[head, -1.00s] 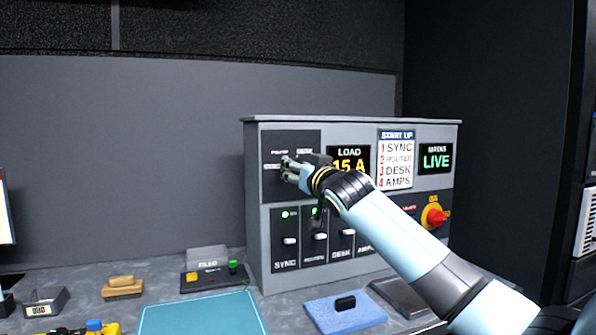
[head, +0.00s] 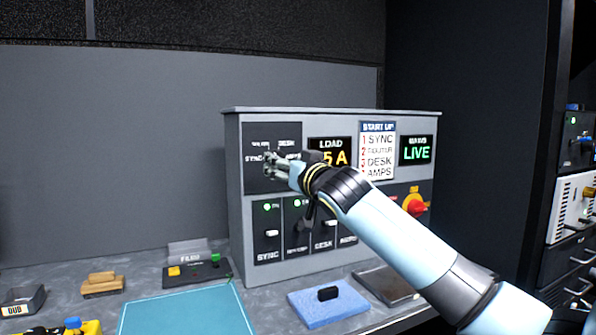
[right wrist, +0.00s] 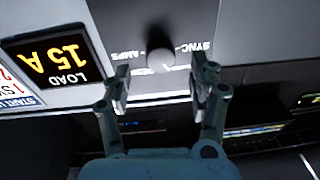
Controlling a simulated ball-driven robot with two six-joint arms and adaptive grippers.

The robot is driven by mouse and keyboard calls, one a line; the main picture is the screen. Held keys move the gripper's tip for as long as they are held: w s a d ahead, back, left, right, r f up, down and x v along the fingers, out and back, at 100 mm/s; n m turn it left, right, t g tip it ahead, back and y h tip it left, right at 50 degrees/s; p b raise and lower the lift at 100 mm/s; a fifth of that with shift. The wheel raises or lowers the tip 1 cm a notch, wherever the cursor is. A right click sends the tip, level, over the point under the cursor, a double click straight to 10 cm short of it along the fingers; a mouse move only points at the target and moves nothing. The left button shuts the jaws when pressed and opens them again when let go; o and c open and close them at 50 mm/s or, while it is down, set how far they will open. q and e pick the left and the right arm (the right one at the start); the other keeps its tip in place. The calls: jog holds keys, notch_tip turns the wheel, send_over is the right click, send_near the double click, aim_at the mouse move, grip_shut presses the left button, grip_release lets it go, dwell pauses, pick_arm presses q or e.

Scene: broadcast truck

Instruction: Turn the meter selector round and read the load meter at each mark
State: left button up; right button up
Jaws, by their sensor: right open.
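The meter selector panel (head: 257,135) is a black plate at the upper left of the grey cabinet, with labels around its middle. The selector is hidden behind my right gripper (head: 281,166) in the head view. In the right wrist view, the selector knob (right wrist: 160,58) is round and grey, between and just beyond the fingertips of my open right gripper (right wrist: 160,85). Touch cannot be told. The SYNC and AMPS labels flank the knob; its pointing mark is unclear. The load meter (right wrist: 52,60) reads 15 A, upside down there; it is partly covered in the head view (head: 330,147). My left gripper is not in view.
Slide switches (head: 272,233) sit below the selector, with two green lamps lit. A blue pad with a black block (head: 328,293) and a teal mat (head: 185,314) lie on the desk.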

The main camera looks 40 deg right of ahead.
jog(key=v, duration=0.8)
